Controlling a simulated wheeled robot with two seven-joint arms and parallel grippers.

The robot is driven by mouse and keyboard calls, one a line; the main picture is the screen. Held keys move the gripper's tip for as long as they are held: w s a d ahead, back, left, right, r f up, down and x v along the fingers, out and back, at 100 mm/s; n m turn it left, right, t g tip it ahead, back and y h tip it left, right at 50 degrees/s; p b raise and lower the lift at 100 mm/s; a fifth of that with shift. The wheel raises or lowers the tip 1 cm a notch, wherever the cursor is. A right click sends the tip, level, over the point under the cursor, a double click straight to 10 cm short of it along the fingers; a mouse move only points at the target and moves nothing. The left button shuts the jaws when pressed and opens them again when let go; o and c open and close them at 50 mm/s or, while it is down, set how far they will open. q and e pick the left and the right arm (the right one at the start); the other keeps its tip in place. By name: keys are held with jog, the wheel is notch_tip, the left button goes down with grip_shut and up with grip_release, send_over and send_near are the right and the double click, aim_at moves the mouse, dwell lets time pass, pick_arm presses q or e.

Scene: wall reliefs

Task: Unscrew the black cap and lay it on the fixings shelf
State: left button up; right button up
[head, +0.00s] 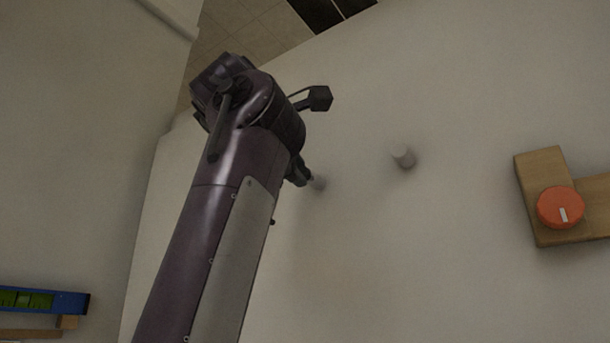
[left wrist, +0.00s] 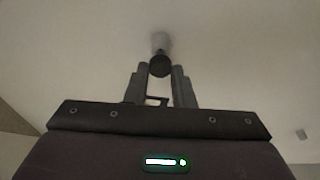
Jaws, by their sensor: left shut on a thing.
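The black cap (left wrist: 159,66) is in the left wrist view, at the front end of a grey post (left wrist: 161,42) that stands out from the pale wall. My left gripper (left wrist: 160,72) is shut on the cap, one finger on each side. In the head view my left arm comes up from the bottom, and the left gripper (head: 304,178) is at the grey post (head: 319,183); the cap is not clear there. My right gripper is in neither view. I cannot tell which thing is the fixings shelf.
A second grey post (head: 403,156) is bare, right of my gripper. Farther right is a wooden L-shaped block (head: 540,170) with an orange round knob (head: 560,208). A blue level (head: 68,302) lies over a wooden piece (head: 28,334) at lower left. The wall between is clear.

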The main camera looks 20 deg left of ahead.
pick_arm(q)
jog(key=shift+s+a+b, duration=0.25)
jog(key=shift+s+b, duration=0.05)
jog(key=shift+s, duration=0.4)
jog(key=shift+s+a, duration=0.1)
jog(key=shift+s, duration=0.1)
jog(key=shift+s+a+b, duration=0.3)
jog(key=shift+s+b, duration=0.2)
jog(key=shift+s, duration=0.35)
jog(key=shift+s, duration=0.1)
jog(key=shift+s+a+b, duration=0.2)
jog(key=shift+s, duration=0.25)
jog(key=shift+s+a+b, duration=0.2)
jog(key=shift+s, duration=0.25)
jog(key=shift+w+d, duration=0.1)
